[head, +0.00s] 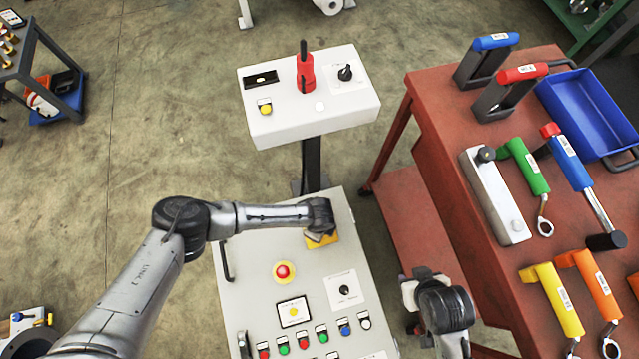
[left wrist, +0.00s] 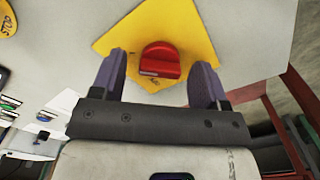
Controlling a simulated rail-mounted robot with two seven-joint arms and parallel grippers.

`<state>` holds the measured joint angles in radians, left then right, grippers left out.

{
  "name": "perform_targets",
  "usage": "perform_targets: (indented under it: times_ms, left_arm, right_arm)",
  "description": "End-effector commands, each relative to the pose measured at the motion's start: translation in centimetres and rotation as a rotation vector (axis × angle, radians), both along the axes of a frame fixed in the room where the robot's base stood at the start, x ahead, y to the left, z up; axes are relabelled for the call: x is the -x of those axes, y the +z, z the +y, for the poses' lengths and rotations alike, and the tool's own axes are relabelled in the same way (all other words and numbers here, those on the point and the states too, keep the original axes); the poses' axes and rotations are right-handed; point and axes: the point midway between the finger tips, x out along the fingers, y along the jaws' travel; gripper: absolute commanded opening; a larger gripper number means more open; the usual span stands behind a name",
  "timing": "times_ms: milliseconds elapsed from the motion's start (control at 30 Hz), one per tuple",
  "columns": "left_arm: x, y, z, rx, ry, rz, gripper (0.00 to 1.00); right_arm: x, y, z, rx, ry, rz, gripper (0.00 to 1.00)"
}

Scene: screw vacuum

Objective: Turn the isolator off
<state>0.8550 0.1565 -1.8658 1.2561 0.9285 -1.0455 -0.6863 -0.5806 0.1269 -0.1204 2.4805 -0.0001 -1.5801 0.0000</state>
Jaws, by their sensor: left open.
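The isolator is a red rotary knob (left wrist: 161,62) on a yellow square plate (left wrist: 192,38), seen in the left wrist view. Its raised grip bar lies roughly level across that picture, with a pale mark at its left end. My left gripper (left wrist: 158,75) is open, with one finger on each side of the knob and a gap on both sides. In the head view the yellow plate (head: 322,241) shows at the top right of the white control panel (head: 255,260); my left wrist hides the knob. My right gripper (head: 412,292) hangs right of the panel, its fingers unclear.
The panel also bears a red emergency button (head: 283,271), a black selector (head: 345,290) and several coloured buttons. A white box (head: 320,125) with a red handle (head: 305,72) stands behind. A red table (head: 440,120) with tools is close on the right.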

Motion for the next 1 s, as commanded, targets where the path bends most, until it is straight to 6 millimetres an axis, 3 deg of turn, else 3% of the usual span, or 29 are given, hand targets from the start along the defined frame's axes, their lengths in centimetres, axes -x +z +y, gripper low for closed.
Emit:
perform_targets:
  times_ms: [400, 900, 1000]
  left_arm:
    - [0.03, -0.51, -0.03, 0.0, -0.001, 0.0, 0.68]
    - [0.02, -0.5, -0.02, 0.0, 0.0, 0.0, 0.21]
    - [0.02, -0.48, -0.02, 0.0, 0.001, 0.0, 0.19]
  right_arm:
    - [0.01, -0.24, 0.11, -0.004, -0.003, 0.001, 0.43]
    - [-0.01, -0.24, 0.29, -0.011, -0.007, 0.001, 0.43]
    - [-0.01, -0.21, 0.29, -0.01, -0.007, 0.0, 0.43]
